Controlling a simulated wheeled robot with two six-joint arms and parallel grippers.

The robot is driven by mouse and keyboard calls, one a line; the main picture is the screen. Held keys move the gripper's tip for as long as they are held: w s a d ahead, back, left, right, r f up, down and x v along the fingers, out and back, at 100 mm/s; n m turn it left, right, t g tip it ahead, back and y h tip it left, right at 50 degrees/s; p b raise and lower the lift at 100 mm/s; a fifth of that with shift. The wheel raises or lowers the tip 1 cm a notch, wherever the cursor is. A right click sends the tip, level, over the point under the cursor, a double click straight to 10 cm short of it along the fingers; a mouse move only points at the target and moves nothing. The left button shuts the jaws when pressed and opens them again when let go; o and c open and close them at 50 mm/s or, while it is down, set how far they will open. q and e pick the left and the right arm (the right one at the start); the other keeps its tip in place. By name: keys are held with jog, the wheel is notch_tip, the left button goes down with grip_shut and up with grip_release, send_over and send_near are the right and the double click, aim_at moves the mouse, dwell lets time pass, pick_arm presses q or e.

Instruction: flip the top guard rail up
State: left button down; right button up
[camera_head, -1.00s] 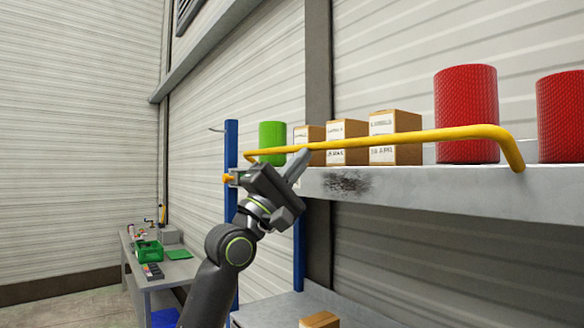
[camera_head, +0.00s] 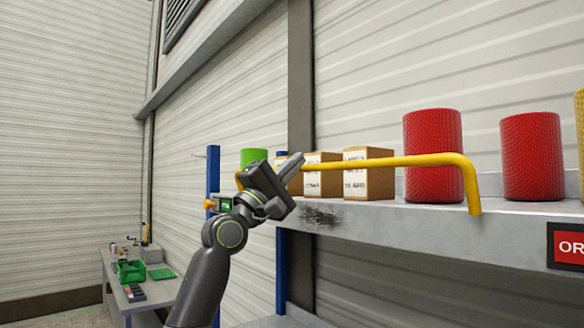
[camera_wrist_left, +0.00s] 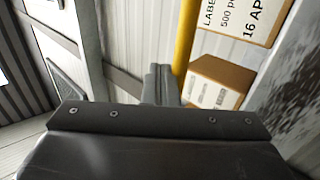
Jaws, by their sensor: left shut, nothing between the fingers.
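The yellow guard rail (camera_head: 400,161) runs along the front of the upper shelf. Its bar stands above the shelf edge, in front of the boxes, and its right end bends down to the edge. My left gripper (camera_head: 297,161) is shut and empty, its fingertips at the left part of the bar and covering some of it. In the left wrist view the rail (camera_wrist_left: 185,35) passes right beside the shut fingers (camera_wrist_left: 157,84); I cannot tell whether they touch. My right gripper is not in view.
The shelf (camera_head: 420,222) holds a green roll (camera_head: 254,156), small cardboard boxes (camera_head: 368,184) and red rolls (camera_head: 433,135). A blue post (camera_head: 213,165) stands left of my gripper. A table with a green bin (camera_head: 131,270) stands at the lower left.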

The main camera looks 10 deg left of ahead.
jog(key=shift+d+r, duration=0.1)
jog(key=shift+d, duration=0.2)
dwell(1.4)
